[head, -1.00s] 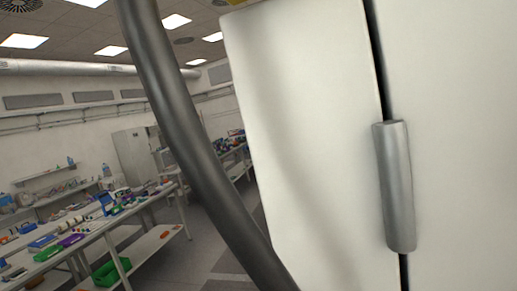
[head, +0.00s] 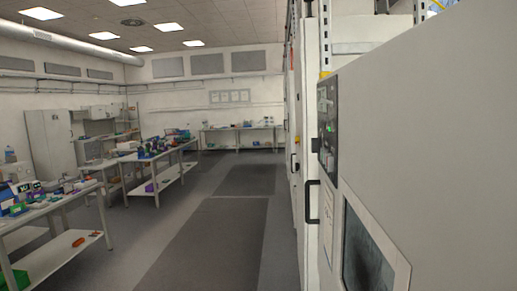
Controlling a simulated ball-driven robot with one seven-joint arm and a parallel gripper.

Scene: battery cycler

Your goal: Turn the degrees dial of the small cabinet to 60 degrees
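A pale cabinet side (head: 430,150) fills the right of the head view, very close. Its front carries a dark control panel (head: 327,125) seen at a steep angle, with small green marks, and a dark window (head: 368,255) below it. I cannot make out a degrees dial or any degree marks, and I cannot tell whether this is the small cabinet. My gripper is not in view.
Tall pale cabinets with a dark handle (head: 312,202) continue beyond on the right. A grey floor aisle (head: 215,240) runs clear ahead. Benches (head: 150,155) with small coloured items line the left, with a grey locker (head: 50,145) behind them.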

